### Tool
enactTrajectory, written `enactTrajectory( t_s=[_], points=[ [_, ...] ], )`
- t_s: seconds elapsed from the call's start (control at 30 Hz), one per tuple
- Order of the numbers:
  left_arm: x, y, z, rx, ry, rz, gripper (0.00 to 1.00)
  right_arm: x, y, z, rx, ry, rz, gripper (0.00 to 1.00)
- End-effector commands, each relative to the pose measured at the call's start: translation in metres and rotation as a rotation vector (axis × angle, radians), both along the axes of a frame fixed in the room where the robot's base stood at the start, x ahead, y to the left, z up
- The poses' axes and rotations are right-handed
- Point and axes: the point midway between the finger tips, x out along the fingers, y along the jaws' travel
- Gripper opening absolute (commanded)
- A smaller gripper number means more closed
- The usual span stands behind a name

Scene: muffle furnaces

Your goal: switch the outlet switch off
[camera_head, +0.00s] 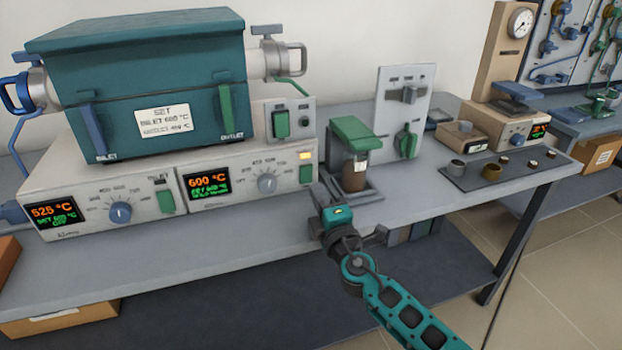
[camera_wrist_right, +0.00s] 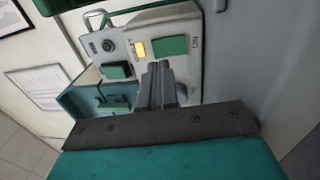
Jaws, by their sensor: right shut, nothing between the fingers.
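In the right wrist view the green rocker (camera_wrist_right: 172,45) sits on the pale panel beside the lit lamp (camera_wrist_right: 140,49). My right gripper (camera_head: 322,197) is shut and empty, just right of and in front of that unit. Its closed fingers (camera_wrist_right: 159,72) point at the panel in the wrist view, below the rocker; contact cannot be told. My left gripper is not in view.
The right unit's display (camera_head: 208,182) reads 600 °C. The left unit (camera_head: 50,215) reads 525 °C and has its own green switch (camera_head: 166,202). A teal furnace (camera_head: 150,90) stands above.

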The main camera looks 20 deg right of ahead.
Motion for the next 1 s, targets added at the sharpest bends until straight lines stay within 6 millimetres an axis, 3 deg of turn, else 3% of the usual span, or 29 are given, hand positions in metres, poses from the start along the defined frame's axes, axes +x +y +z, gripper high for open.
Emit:
enactTrajectory(
  t_s=[0.1,0.33,0.8,1.0],
  points=[
    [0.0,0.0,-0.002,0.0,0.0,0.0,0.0,0.022,0.001,0.003,-0.001,-0.002,-0.001,0.0],
    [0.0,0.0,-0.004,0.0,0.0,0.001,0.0,0.045,0.002,0.005,0.0,0.0,0.001,0.0],
    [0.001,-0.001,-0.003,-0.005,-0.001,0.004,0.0,0.051,0.002,0.006,0.0,0.001,0.001,0.0],
    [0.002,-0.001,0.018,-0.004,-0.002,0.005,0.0,0.055,0.002,0.015,-0.001,0.04,-0.001,0.0]
  ],
)
